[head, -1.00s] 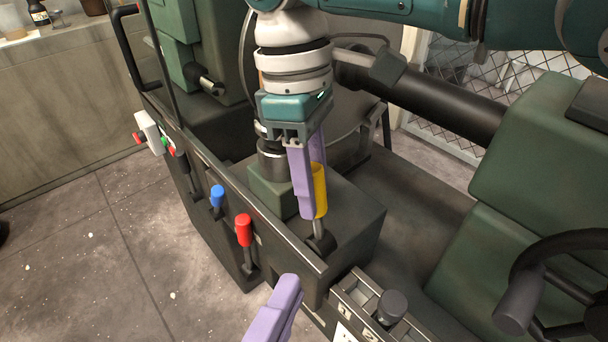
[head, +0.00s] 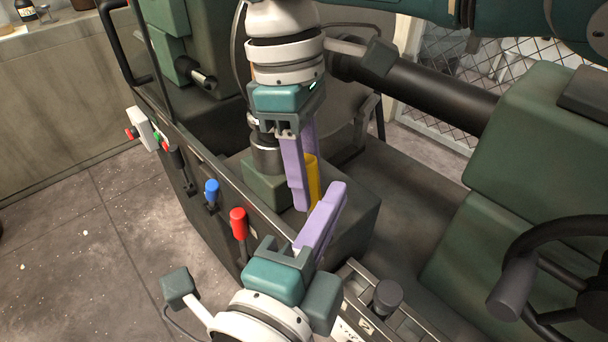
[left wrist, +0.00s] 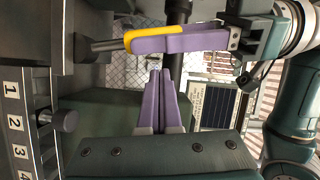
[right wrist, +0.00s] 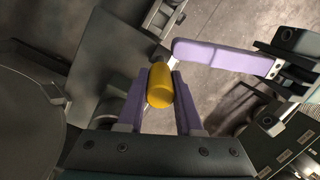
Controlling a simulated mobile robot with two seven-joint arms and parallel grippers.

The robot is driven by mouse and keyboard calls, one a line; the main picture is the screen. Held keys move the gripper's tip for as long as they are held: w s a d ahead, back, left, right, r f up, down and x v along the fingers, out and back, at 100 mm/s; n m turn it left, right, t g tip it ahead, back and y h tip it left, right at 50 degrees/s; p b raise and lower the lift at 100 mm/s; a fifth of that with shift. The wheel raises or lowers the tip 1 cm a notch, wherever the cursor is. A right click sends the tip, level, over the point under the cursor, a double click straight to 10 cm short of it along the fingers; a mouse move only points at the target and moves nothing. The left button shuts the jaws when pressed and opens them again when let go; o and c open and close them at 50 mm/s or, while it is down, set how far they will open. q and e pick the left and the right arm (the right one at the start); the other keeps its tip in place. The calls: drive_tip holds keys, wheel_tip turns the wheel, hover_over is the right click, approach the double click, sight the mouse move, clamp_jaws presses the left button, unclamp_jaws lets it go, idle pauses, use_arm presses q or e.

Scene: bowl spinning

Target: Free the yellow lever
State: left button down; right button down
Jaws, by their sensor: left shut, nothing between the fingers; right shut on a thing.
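The yellow lever (head: 313,183) stands on a dark box behind the console panel, partly hidden by purple fingers in the head view. My right gripper (head: 303,203) comes down from above and is shut on the lever's yellow handle. The right wrist view shows the yellow handle (right wrist: 160,88) between its two fingers. My left gripper (head: 336,192) reaches up from the bottom of the head view, shut and empty. Its fingertips are close to the lever. The left wrist view shows its fingers (left wrist: 157,85) together, below the yellow handle (left wrist: 150,35) in that picture.
A red lever (head: 238,222), a blue lever (head: 212,190) and a black lever (head: 176,158) line the panel's left side. A dark knob (head: 387,296) sits on a numbered slotted panel at the front.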

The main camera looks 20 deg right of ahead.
use_arm(q)
drive_tip(key=shift+w+a+f, duration=0.2)
drive_tip(key=shift+w+a, duration=0.15)
drive_tip(key=shift+w, duration=0.25)
use_arm(e)
drive_tip(key=shift+f, duration=0.15)
use_arm(q)
drive_tip(key=shift+w+a, duration=0.35)
drive_tip(key=shift+w, duration=0.25)
use_arm(e)
drive_tip(key=shift+s+d, duration=0.15)
